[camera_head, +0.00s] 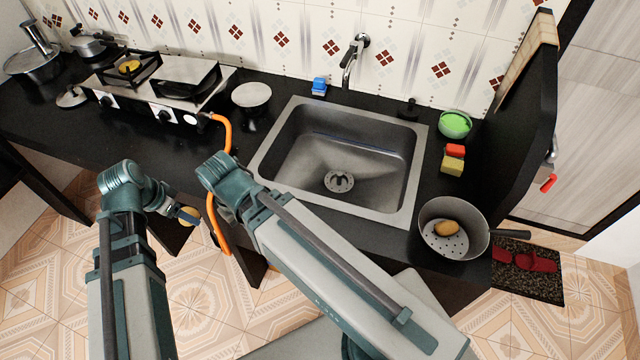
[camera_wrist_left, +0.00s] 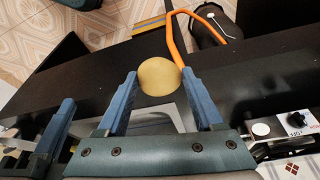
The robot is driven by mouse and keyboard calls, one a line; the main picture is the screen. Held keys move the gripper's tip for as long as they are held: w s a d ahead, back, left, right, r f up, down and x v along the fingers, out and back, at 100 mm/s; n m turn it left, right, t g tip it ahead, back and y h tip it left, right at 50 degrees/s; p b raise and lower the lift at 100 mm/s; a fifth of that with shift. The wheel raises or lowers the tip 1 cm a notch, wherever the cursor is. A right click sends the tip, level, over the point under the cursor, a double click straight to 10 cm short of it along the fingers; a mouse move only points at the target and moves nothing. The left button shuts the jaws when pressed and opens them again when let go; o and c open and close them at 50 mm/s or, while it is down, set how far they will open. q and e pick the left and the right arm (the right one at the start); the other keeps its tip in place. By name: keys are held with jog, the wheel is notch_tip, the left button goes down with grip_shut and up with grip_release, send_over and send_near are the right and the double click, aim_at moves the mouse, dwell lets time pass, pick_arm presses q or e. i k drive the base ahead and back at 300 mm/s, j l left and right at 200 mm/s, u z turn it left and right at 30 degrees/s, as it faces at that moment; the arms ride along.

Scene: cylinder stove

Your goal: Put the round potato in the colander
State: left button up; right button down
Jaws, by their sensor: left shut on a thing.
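The round potato (camera_wrist_left: 159,76) is yellowish and sits between the fingertips of my left gripper (camera_wrist_left: 158,80), which is shut on it. In the head view the left gripper (camera_head: 184,212) holds it in front of the counter, left of the orange hose, far from the colander. The colander (camera_head: 427,212) is a grey pan with a perforated bottom and a dark handle, standing at the counter's right front. A brownish oval potato (camera_head: 446,228) lies inside it. A blue finger that seems to be my right gripper's shows at the left of the wrist view; its opening cannot be told.
The steel sink (camera_head: 335,160) lies between the left gripper and the colander. The orange hose (camera_head: 223,135) hangs from the stove (camera_head: 155,95) over the counter edge. A green bowl (camera_head: 455,124) and sponges (camera_head: 453,160) stand behind the colander. A dark panel rises at the right.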

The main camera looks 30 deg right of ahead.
aim_at(445, 247)
jog(key=k+l+u, duration=0.25)
jog(key=k+l, duration=0.35)
jog(key=l, duration=0.15)
jog(key=k+l, duration=0.3)
jog(key=l, duration=0.15)
jog(key=k+l, duration=0.35)
jog(key=l, duration=0.15)
jog(key=k+l, duration=0.35)
jog(key=l, duration=0.15)
jog(key=k+l, duration=0.3)
jog(key=l, duration=0.15)
jog(key=i, duration=0.35)
